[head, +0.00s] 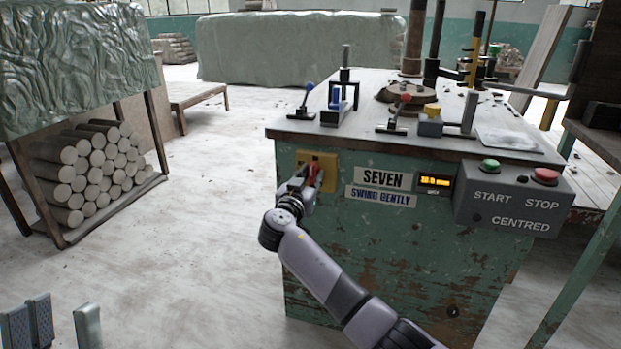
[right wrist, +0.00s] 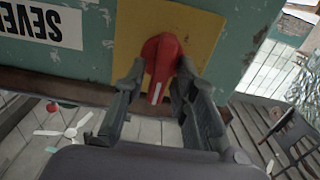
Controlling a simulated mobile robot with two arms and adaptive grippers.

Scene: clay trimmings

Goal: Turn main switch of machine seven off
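The main switch (right wrist: 161,58) of machine seven is a red rotary knob on a yellow plate (head: 328,160), left of the SEVEN label (head: 383,178). In the right wrist view, a white mark on the knob points to the picture's bottom. My right gripper (head: 313,172) is at the switch; in the wrist view its fingers (right wrist: 160,76) lie on both sides of the red knob and look closed on it. The exact finger contact is hard to make out. My left gripper (head: 62,326) is open and empty at the head view's bottom left, far from the machine.
A grey box with a green START button (head: 490,166) and a red STOP button (head: 545,176) is on the machine's right. A lit orange display (head: 434,182) sits beside it. A rack of clay rolls (head: 95,170) stands left. The floor between is clear.

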